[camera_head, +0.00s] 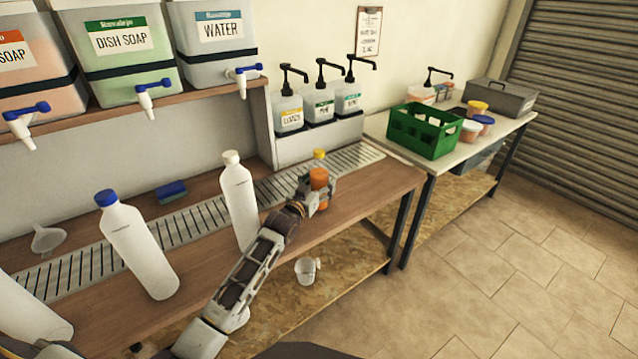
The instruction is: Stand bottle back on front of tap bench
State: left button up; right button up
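The tap bench (205,262) is a brown wooden top with a slotted drain strip, below a shelf of tapped tanks. A small orange bottle with a yellow cap (319,177) stands roughly upright at the bench's right part, near the front edge. My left gripper (322,192) is around this bottle and partly hides it. I cannot tell whether the fingers press on it or whether its base touches the bench. A white bottle with a white cap (239,200) and a white bottle with a blue cap (137,245) stand left of my arm. My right gripper is not in view.
A drain strip (190,226), a blue sponge (171,191) and a funnel (47,238) are behind the bottles. Pump bottles (319,106) stand at the back. A side table to the right holds a green crate (424,131). A white cup (305,270) is below the bench top.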

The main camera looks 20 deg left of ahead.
aim_at(314, 187)
pick_arm(q)
jog(key=shift+r, duration=0.1)
dwell(0.4)
jog(key=shift+s, duration=0.2)
jog(key=shift+s+a+p, duration=0.2)
jog(key=shift+s, duration=0.75)
jog(key=shift+s+a+p, duration=0.15)
jog(key=shift+s+a, duration=0.05)
jog(key=shift+s, duration=0.7)
jog(key=shift+s+a, duration=0.15)
jog(key=shift+s, duration=0.7)
jog(key=shift+s+a, duration=0.15)
jog(key=shift+s, duration=0.7)
jog(key=shift+s+a+p, duration=0.15)
jog(key=shift+s+p, duration=0.2)
jog(key=shift+s, duration=0.3)
jog(key=s, duration=0.3)
jog(key=shift+a, duration=0.25)
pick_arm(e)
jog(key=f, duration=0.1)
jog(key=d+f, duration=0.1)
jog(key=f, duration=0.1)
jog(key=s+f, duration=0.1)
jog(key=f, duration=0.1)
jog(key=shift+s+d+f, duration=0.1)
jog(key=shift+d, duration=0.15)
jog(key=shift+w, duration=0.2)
